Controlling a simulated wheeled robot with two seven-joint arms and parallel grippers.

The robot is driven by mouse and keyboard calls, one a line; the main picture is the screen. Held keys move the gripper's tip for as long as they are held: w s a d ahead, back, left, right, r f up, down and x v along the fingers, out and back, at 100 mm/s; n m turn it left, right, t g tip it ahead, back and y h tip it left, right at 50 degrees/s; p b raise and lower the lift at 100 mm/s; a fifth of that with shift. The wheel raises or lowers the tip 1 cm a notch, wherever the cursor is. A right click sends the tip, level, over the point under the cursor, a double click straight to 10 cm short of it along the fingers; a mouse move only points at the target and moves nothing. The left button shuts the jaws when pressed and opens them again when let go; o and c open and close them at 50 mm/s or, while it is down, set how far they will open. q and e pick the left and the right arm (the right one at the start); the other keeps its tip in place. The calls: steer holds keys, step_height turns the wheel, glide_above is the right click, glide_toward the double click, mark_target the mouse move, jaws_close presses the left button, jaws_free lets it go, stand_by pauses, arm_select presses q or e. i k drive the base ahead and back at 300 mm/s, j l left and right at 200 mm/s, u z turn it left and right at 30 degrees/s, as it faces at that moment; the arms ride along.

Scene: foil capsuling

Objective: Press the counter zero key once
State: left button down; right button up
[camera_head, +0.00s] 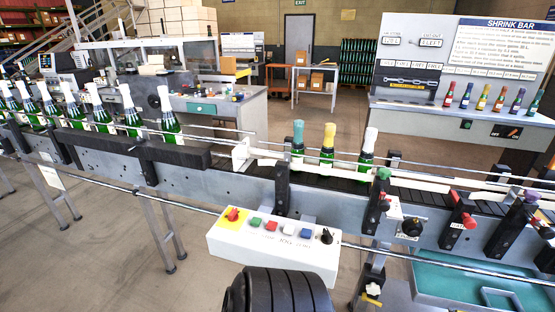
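A white control box (272,247) is mounted on the near side of the conveyor, low in the middle of the view. It carries a red mushroom button on a yellow plate (233,215), a green key (255,222), a red key (271,226), a white key (288,229), a blue key (305,233) and a black knob (326,236). The label near the white key seems to read JOG. The lettering by the blue key is too small to read surely. Neither gripper is in view. A black ribbed part of mine stands just below the box.
The conveyor (230,185) crosses the view, with several white-topped green bottles (129,112) at left. Three bottles with teal, yellow and white tops (327,146) stand behind the box. Rails and red-knobbed clamps (460,222) are at right. A teal tray (440,280) lies below.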

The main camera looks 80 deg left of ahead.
mark_target(306, 234)
steer(key=u, duration=2.6)
